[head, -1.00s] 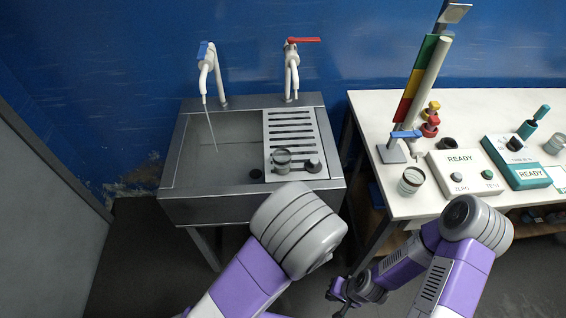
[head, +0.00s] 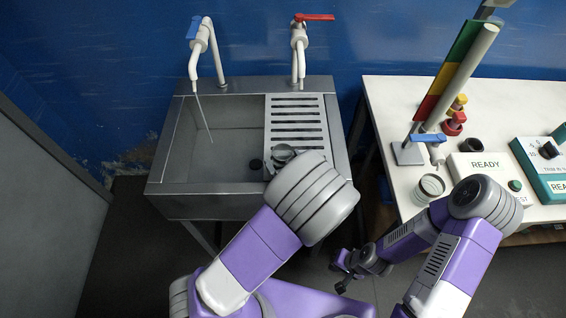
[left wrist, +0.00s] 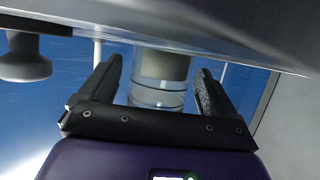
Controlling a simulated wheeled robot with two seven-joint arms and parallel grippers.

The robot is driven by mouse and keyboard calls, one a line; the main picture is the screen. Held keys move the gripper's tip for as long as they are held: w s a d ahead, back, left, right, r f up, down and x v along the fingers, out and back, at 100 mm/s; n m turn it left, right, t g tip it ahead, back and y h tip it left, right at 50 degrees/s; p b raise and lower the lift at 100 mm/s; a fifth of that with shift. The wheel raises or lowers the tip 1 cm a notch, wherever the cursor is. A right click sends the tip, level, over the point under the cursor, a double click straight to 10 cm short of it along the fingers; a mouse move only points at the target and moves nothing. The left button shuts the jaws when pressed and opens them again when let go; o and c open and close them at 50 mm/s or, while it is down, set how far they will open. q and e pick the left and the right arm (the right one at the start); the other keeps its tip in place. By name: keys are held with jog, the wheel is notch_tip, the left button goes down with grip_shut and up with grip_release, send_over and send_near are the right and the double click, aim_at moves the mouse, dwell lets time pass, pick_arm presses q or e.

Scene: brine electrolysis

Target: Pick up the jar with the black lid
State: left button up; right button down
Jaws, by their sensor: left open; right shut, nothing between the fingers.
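A clear glass jar (head: 283,153) stands on the ribbed drainboard at the sink's right side. Its upper part shows no black lid that I can make out. In the left wrist view, which looks upside down, the jar (left wrist: 157,95) stands between the two fingers of my open left gripper (left wrist: 158,80), with a gap on each side. A dark knobbed piece (left wrist: 26,62) stands beside the jar. My right gripper (head: 343,273) is shut and empty, low in front of the table.
A sink (head: 225,135) with two taps stands against the blue wall; water runs from the blue-handled one. The white table (head: 405,185) at right holds another glass jar (head: 431,186), a black ring (head: 471,145) and instruments.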

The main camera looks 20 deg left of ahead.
pick_arm(q)
jog(key=shift+w+a+f, duration=0.2)
jog(key=shift+w+a, duration=0.15)
jog(key=shift+w, duration=0.1)
jog(key=c, duration=1.2)
